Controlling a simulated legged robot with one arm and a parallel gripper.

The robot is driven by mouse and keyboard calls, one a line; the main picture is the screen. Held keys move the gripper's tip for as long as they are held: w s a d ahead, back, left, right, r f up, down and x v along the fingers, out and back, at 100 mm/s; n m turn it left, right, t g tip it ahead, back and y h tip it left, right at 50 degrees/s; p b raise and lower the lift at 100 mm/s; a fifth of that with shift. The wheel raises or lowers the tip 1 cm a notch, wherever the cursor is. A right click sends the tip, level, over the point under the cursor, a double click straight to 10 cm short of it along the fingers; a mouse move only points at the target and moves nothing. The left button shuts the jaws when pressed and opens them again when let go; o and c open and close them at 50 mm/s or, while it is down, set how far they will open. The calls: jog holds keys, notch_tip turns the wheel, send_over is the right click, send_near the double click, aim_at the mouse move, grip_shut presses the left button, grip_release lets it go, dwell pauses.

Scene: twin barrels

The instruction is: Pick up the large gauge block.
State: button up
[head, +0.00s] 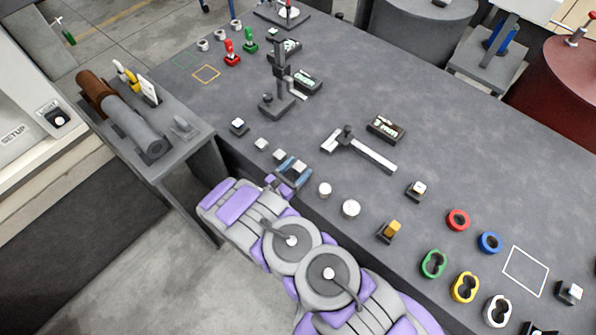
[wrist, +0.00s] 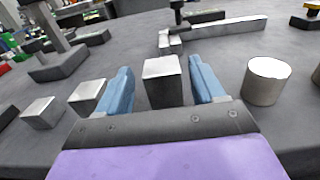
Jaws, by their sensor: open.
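The large gauge block (wrist: 163,84), a squarish metal block with a bright top and dark front, stands upright between my gripper's (wrist: 161,68) two blue fingers in the wrist view. The fingers are open, with a visible gap on each side of the block. Two smaller gauge blocks, the middle one (wrist: 88,96) and the smallest-looking one (wrist: 42,113), stand to the left. In the head view my gripper (head: 293,168) is at the table's near edge, and its fingers partly hide the large block. The smaller blocks (head: 280,156) (head: 261,144) show beside it.
A metal cylinder (wrist: 267,80) stands close to the right finger; another cylinder (head: 351,208) is farther right. A caliper-like tool (head: 362,153) lies beyond the block. A dark stand (head: 277,102) is at the back left. The table (head: 470,140) is clear toward the right back.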

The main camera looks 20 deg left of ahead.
jog(key=shift+w+d+r, duration=0.2)
jog(key=shift+w, duration=0.05)
